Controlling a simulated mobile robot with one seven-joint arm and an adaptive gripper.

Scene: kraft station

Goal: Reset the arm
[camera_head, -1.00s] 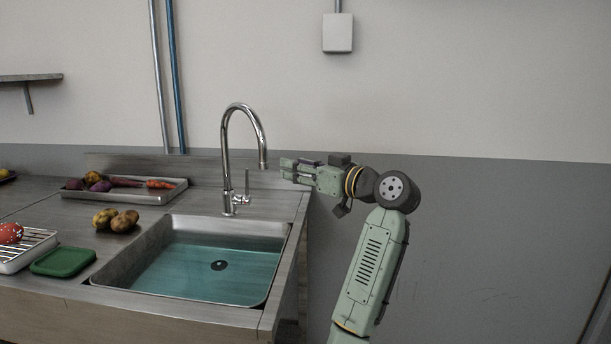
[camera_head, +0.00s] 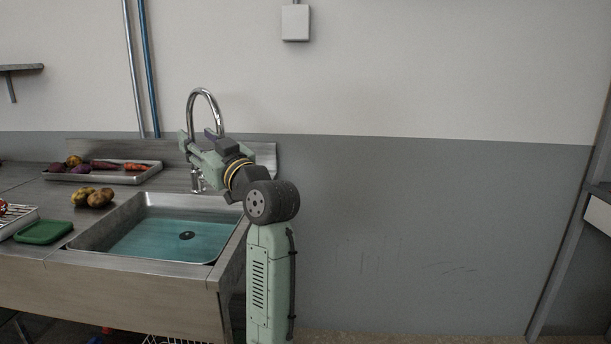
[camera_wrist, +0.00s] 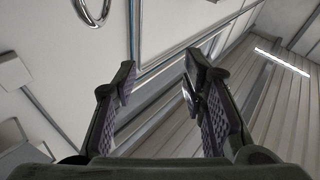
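My gripper (camera_head: 186,146) is raised above the sink's back right part in the head view, in front of the faucet (camera_head: 205,97) and hiding part of it. Whether it touches the faucet cannot be told. My arm is bent, with the forearm upright to the right of the sink.
The sink (camera_head: 160,261) holds greenish water. A tray (camera_head: 60,179) of vegetables, potatoes (camera_head: 93,197) and a green lid-like item (camera_head: 43,232) lie on the counter to the left. A wall box (camera_head: 295,22) hangs above. The wall area right of my arm is clear.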

